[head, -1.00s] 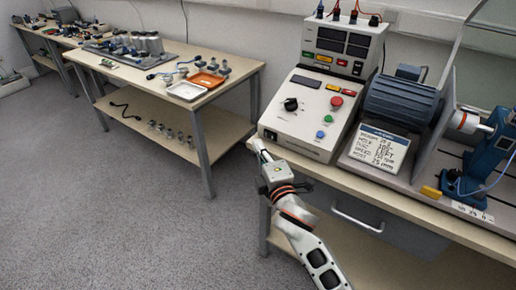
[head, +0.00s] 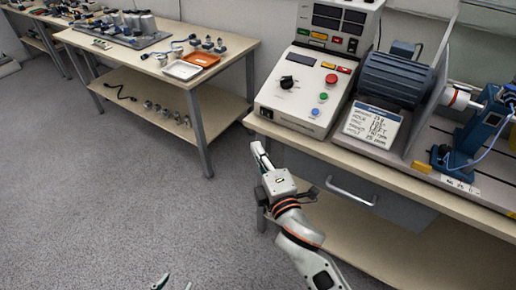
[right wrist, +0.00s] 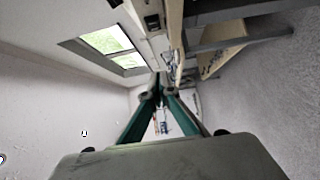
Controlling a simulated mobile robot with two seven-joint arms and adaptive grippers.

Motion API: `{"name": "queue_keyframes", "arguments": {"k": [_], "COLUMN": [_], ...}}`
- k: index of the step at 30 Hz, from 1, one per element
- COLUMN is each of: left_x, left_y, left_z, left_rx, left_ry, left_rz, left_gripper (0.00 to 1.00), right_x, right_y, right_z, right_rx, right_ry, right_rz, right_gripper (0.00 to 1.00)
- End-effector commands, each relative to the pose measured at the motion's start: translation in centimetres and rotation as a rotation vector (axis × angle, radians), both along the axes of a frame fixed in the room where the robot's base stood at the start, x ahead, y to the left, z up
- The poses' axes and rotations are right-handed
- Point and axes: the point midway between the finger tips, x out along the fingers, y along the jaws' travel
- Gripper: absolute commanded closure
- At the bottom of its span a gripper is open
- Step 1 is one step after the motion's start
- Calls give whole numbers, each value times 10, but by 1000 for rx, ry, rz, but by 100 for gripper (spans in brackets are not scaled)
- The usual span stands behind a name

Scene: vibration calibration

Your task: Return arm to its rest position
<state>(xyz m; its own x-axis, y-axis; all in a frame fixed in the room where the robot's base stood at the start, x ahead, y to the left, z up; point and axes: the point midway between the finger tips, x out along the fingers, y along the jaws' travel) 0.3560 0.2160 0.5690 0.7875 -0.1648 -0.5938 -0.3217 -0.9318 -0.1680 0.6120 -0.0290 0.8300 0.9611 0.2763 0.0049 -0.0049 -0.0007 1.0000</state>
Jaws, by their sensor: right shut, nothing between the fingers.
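My right gripper (head: 257,148) is in the middle of the head view, its arm coming in from the lower right. Its fingers are shut and empty, pointing up in the picture, just left of the bench's front corner. In the right wrist view its green-sided fingers (right wrist: 159,80) meet at the tips. Only the fingertips of my left gripper (head: 173,284) show at the bottom edge of the head view. They stand apart with nothing visible between them; the rest of that arm is out of view.
The workbench (head: 365,165) carries a control box (head: 299,92), a blue motor (head: 398,83) and a written card (head: 371,122). A drawer (head: 345,190) sits beneath. A side table (head: 232,52) holds trays and small parts. Grey floor between is clear.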

Motion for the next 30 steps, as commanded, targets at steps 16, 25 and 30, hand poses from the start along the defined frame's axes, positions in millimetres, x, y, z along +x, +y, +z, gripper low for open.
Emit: {"name": "queue_keyframes", "arguments": {"k": [16,25,30], "left_x": [13,0,-5], "left_y": [-1,-14,-15], "left_z": [34,52,52], "left_rx": [-14,-58,-67], "left_ry": [-38,-14,-2], "left_rz": [2,1,4], "left_gripper": [60,60,60], "right_x": [-61,-198,-247], "right_y": [-56,-141,-167], "right_z": [-78,-180,-203], "right_rx": [377,981,1165], "right_ry": [312,732,831], "right_rz": [-65,-323,-437], "right_gripper": [100,100,100]}}
